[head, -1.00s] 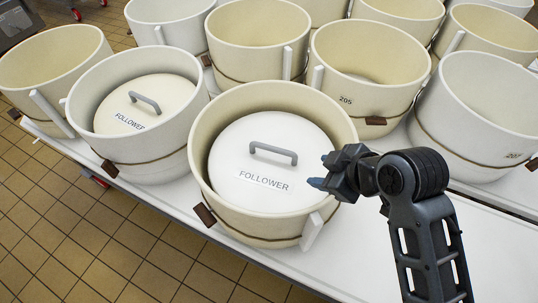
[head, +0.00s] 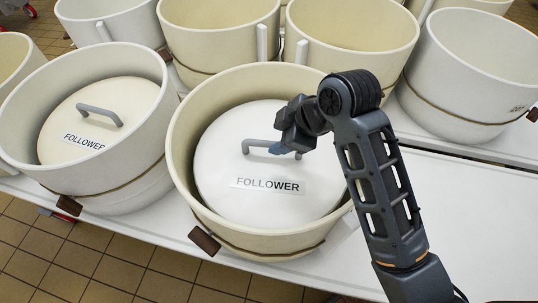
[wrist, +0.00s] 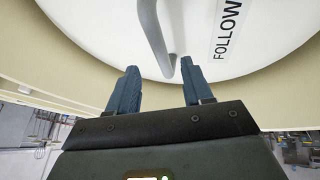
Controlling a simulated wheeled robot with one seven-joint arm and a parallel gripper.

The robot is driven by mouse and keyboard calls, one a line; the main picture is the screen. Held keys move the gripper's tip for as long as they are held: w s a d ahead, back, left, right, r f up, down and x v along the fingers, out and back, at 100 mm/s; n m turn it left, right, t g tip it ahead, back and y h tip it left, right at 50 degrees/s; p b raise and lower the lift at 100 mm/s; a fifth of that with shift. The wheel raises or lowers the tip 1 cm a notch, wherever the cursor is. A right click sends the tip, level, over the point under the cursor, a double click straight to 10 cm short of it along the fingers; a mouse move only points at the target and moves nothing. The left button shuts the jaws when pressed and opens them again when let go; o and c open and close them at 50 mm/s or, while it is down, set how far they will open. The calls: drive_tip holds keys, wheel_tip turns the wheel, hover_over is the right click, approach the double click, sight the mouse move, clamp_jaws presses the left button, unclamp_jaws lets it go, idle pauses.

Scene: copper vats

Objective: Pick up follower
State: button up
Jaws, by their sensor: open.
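The follower (head: 232,205) is a white round disc with a grey arched handle (head: 258,143) and a FOLLOWER label. It sits inside the cream vat (head: 184,150) in the middle of the head view. My gripper (head: 290,150) is over the right part of this follower, close to the right end of the handle. In the wrist view my gripper (wrist: 158,75) is open, its two blue fingers apart, with one end of the handle (wrist: 155,35) just beyond and between the fingertips. I cannot tell whether they touch it. My wrist partly hides the handle's right end in the head view.
A second follower (head: 98,100) with its own handle lies in the white vat (head: 130,185) on the left. Several other open vats stand behind. The white table (head: 440,200) is bare at the right, and tiled floor lies in front.

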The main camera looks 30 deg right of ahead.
sight(272, 142)
drive_tip(key=x, duration=0.5)
drive_tip(key=shift+s+d+f, duration=0.1)
drive_tip(key=shift+s+f, duration=0.05)
drive_tip(key=shift+f, duration=0.3)
drive_tip(key=shift+c, duration=0.2)
clamp_jaws()
idle(0.7)
drive_tip(key=shift+r, duration=0.1)
